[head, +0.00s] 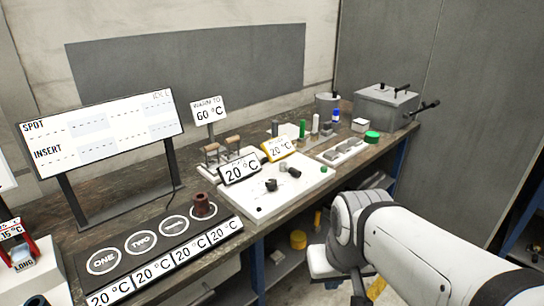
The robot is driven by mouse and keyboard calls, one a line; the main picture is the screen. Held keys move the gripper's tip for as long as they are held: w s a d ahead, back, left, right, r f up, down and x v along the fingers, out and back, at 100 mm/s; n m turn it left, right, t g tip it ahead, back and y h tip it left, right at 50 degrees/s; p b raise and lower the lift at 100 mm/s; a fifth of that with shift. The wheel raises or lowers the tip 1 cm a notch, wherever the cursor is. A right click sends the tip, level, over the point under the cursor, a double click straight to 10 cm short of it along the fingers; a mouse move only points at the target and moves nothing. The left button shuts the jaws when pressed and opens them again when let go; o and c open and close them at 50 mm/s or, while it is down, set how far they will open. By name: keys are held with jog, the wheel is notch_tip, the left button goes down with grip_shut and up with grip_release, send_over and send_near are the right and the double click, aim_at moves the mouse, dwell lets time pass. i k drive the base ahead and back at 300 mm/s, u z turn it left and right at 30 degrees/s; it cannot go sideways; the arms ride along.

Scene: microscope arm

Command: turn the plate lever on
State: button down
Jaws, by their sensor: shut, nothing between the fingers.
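Two upright levers with wooden grips (222,147) stand behind the white plate (300,193) on the bench; I cannot tell for sure which is the plate lever. A black-framed 20 °C display (240,167) and a yellow-framed one (279,148) stand in front of and beside them. A sign reading "warm to 60 °C" (209,110) rises behind. My gripper (345,281) hangs low in front of the bench, partly hidden by my white arm. It is shut and empty, well apart from the levers.
A dark panel (150,248) with numbered rings and 20 °C labels lies at front left, a brown ringed piece (202,205) on it. A large board (105,130) stands behind. Small dark pieces lie on the plate. A grey box (385,105) with black handles stands far right.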

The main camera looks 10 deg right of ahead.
aim_at(283, 168)
jog(key=z, duration=0.05)
jog(key=i, duration=1)
jog(key=u, duration=0.05)
